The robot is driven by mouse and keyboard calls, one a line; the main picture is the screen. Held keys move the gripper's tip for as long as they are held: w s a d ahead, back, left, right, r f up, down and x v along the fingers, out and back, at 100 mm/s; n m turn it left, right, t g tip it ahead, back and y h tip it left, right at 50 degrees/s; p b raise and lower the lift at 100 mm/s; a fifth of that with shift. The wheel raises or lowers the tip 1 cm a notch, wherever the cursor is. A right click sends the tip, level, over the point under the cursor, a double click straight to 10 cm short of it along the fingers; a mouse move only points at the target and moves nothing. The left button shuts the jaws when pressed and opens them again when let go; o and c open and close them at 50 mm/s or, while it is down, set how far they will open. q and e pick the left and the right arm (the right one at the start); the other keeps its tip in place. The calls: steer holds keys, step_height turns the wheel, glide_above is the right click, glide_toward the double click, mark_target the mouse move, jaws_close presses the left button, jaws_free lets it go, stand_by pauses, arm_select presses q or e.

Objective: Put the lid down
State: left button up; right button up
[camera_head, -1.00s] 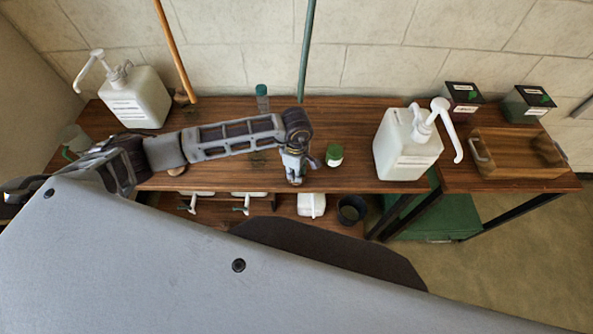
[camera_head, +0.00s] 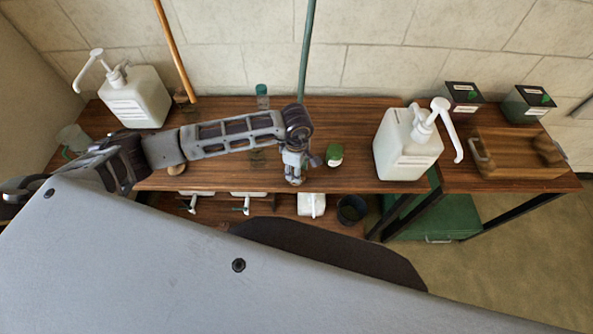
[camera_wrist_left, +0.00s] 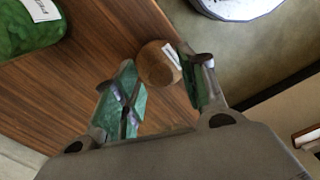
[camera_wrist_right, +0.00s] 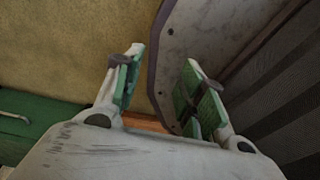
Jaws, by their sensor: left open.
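A round wooden lid (camera_wrist_left: 157,66) with a white label shows in the left wrist view. It rests on or just above the wooden table near its front edge; I cannot tell which. My left gripper (camera_wrist_left: 163,80) is open, with one finger on each side of the lid and a gap visible on the left side. In the head view my left gripper (camera_head: 294,178) points down at the table's front edge and hides the lid. A green jar (camera_head: 334,155) stands just right of it. It also shows in the left wrist view (camera_wrist_left: 25,28). My right gripper (camera_wrist_right: 163,80) is open and empty.
White pump bottles stand at the left (camera_head: 138,98) and right (camera_head: 405,150) of the table (camera_head: 350,115). A wooden crate (camera_head: 515,172) and two dark boxes (camera_head: 462,97) are further right. Several containers sit on the lower shelf. The table behind the jar is mostly clear.

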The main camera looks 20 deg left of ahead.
arm_select(q)
step_height(320, 180, up, 11)
steer(key=b, duration=0.1)
arm_select(e)
steer(key=shift+w+d+f, duration=0.3)
steer(key=shift+d+f, duration=0.55)
steer(key=shift+d, duration=0.05)
steer(key=shift+a, duration=0.35)
arm_select(q)
steer(key=shift+s+f, duration=0.1)
arm_select(e)
steer(key=shift+s, duration=0.15)
